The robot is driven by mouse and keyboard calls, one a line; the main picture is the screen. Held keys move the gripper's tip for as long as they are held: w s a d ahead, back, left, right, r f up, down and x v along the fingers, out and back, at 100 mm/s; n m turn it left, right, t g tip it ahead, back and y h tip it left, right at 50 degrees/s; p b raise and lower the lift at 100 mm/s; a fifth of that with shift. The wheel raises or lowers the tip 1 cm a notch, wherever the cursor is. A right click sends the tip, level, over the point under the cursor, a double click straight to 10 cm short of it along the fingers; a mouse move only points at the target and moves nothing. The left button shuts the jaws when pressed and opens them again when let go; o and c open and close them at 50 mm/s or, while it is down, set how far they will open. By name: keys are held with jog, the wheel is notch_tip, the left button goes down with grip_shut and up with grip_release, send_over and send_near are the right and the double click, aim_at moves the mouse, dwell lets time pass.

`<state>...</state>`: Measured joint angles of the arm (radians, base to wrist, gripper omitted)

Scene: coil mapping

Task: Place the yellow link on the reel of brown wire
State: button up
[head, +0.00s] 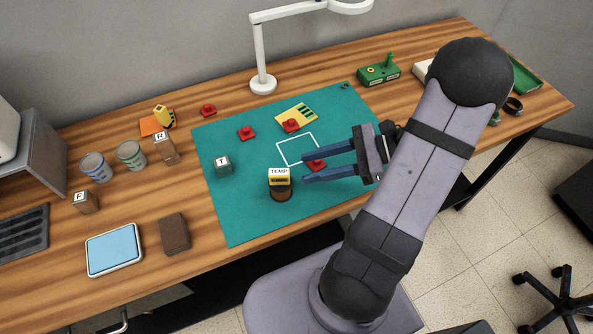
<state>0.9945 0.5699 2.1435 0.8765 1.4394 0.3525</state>
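A yellow block with a white top marked "TEMP" (279,177) sits upright on a short dark brown round piece (281,195), near the front of the green mat. The block looks like the yellow link and the round piece like the reel of brown wire; the block hides most of the reel's top. My gripper (303,166) reaches in from the right with its two blue fingers apart.
The green mat (235,205) bears a "T" block (222,164), a white outlined square (297,150), a yellow-green card (297,115) and several red pieces. Another yellow piece (162,114) stands behind the "R" block (165,148). A lamp (262,80) stands at the back.

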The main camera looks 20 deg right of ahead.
jog(key=s+a+f+n+g+h, duration=0.1)
jog(key=s+a+n+g+h, duration=0.1)
jog(key=n, duration=0.2)
jog(key=s+a+f+n+g+h, duration=0.1)
jog(key=s+a+n+g+h, duration=0.1)
jog(key=n, duration=0.3)
jog(key=s+a+f+n+g+h, duration=0.1)
jog(key=s+a+n+g+h, duration=0.1)
jog(key=s+n+g+h, duration=0.1)
jog(key=shift+s+a+f+n+g+h, duration=0.1)
jog(key=shift+a+f+n+g+h, duration=0.1)
jog(key=shift+f+n+g+h, duration=0.45)
jog(key=n+h, duration=0.1)
jog(key=n, duration=0.1)
jog(key=shift+s+a+r+n+t, duration=0.1)
jog(key=shift+n+t, duration=0.25)
jog(key=shift+a+n+h, duration=0.1)
jog(key=shift+n+h, duration=0.75)
jog(key=shift+n, duration=0.35)
jog(key=shift+w+a+n+t+h, duration=0.1)
jog(key=shift+w+n+t+h, duration=0.3)
jog(key=shift+n, duration=0.4)
jog(key=n, duration=0.1)
jog(key=n+t, duration=0.1)
jog(key=shift+w+a+r+n+h, duration=0.15)
jog(key=shift+w+a+n+h, duration=0.15)
jog(key=shift+w+a+h, duration=0.1)
